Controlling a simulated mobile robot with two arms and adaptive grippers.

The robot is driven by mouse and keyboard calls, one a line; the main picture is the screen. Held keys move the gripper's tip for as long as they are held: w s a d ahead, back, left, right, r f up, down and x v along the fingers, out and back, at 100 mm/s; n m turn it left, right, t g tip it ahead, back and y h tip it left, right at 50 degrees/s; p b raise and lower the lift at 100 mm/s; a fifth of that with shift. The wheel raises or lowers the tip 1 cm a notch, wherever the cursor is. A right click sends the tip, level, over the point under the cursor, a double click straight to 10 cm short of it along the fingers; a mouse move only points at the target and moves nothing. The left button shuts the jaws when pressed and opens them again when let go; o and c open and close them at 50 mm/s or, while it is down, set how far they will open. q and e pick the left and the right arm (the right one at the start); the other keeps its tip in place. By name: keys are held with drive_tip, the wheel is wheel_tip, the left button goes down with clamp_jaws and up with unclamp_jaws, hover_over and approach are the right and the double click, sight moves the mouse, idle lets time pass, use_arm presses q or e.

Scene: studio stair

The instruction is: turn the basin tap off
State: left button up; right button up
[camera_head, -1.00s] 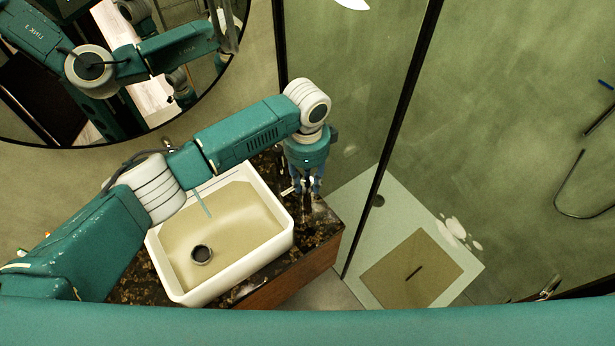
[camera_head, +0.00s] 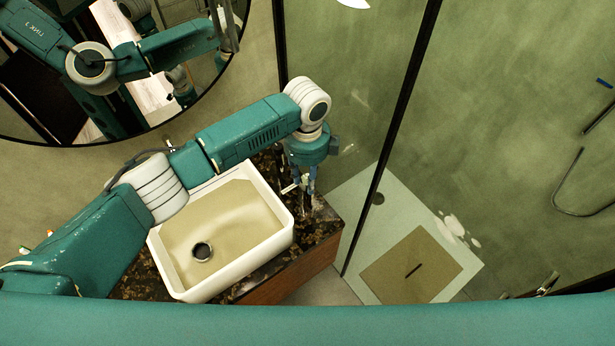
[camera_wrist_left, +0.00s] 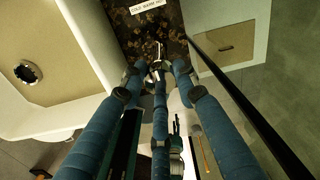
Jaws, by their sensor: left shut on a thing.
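In the left wrist view the fingers (camera_wrist_left: 157,70) meet around the small metal lever (camera_wrist_left: 157,54). A label (camera_wrist_left: 147,6) reading roughly cold, warm, hot lies beyond it. My left arm hides the spout. No water stream shows over the basin now. My right gripper is not in view.
The speckled counter (camera_head: 268,272) has a wooden front. A dark-framed glass shower screen (camera_head: 391,130) stands close to the right of my gripper, with a pale shower tray (camera_head: 375,280) beyond. A round mirror (camera_head: 150,80) hangs at upper left.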

sight(305, 178)
use_arm(q)
drive_tip(key=shift+w+a, duration=0.25)
drive_tip(key=shift+a, duration=0.05)
drive_tip(key=o, duration=1.2)
drive_tip(key=shift+r, duration=0.1)
drive_tip(key=shift+c, duration=0.2)
wheel_tip(305, 178, up, 12)
